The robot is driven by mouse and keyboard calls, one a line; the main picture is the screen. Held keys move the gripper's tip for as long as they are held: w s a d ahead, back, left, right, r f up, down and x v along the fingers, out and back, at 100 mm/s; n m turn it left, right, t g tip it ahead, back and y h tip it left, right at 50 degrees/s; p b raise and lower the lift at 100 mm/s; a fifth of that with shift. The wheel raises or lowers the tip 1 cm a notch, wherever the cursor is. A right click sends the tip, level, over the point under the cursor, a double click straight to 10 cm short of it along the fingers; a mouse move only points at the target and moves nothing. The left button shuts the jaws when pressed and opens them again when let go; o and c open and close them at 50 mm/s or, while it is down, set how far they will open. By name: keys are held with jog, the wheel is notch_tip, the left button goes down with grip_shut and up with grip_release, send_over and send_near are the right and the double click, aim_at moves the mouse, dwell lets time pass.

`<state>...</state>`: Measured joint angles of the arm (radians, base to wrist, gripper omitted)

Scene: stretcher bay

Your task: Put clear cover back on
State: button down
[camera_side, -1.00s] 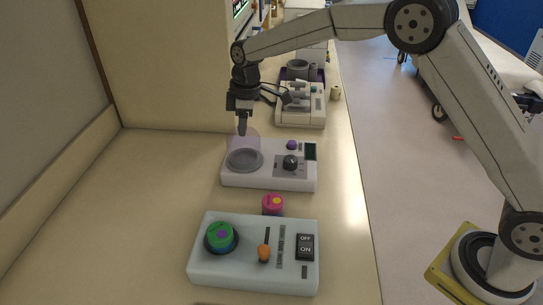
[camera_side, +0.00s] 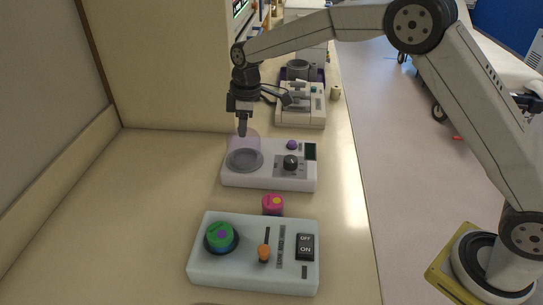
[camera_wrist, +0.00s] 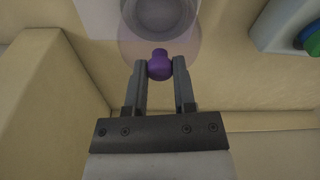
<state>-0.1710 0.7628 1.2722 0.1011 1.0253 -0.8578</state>
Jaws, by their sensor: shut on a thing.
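The clear cover (camera_side: 253,142) is a see-through, purple-tinted dome. It is at the white device (camera_side: 233,179) with a round grey plate (camera_side: 245,160). My gripper (camera_side: 242,133) points down and is shut on the cover's purple knob (camera_wrist: 159,66), which shows between the fingers in the wrist view. The plate shows through the cover. In the wrist view the cover's near edge extends past the plate toward my gripper. I cannot tell whether the cover's rim touches the device.
The device also has a dark knob (camera_side: 290,162) and a purple button (camera_side: 291,145). Nearer stand a pink cylinder (camera_side: 273,205) and a pale control box (camera_side: 205,274). Another machine (camera_side: 300,112) stands behind. The bench at left (camera_side: 130,210) is clear.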

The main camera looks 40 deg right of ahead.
dwell(0.3)
grip_release()
dwell(0.3)
jog(key=shift+r, duration=0.1)
jog(key=shift+r, duration=3.4)
